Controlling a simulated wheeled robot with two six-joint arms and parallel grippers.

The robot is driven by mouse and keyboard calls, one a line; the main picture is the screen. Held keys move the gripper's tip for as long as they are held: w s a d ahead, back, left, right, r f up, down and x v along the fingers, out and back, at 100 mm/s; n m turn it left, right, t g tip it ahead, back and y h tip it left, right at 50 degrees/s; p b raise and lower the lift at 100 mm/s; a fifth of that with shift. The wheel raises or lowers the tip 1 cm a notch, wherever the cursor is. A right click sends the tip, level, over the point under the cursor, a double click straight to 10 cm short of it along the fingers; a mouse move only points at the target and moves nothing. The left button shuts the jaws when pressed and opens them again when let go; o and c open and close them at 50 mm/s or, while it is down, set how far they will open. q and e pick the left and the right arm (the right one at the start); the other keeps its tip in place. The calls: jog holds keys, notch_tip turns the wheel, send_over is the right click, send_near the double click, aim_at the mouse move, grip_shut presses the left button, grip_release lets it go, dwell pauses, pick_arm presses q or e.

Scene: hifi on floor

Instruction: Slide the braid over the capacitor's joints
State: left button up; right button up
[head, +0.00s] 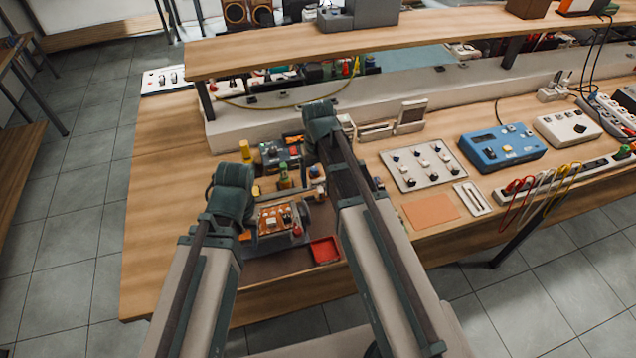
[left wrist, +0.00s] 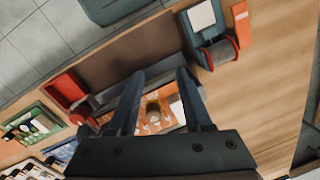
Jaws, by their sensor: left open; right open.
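The orange circuit board (head: 275,216) sits in a dark holder at the front left of the bench. In the left wrist view it shows between my left gripper's fingers, with a dark round part (left wrist: 152,108) on it. I cannot tell if that part is the capacitor. My left gripper (left wrist: 160,75) is open above the board, its two fingers apart with nothing between them. A red spool (left wrist: 222,50) in a dark stand is beyond the right finger; it may carry the braid, which I cannot make out. My right gripper is largely hidden by its arm near the board's right side.
A red tray (head: 325,250) lies right of the board. Bottles and small gear crowd the space behind it. A blue meter (head: 502,147) and a switch panel (head: 424,165) stand farther right. A shelf (head: 420,40) overhangs the back. The bench's left end is bare.

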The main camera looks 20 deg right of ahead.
jog(key=shift+c, duration=0.3)
grip_shut()
dwell(0.3)
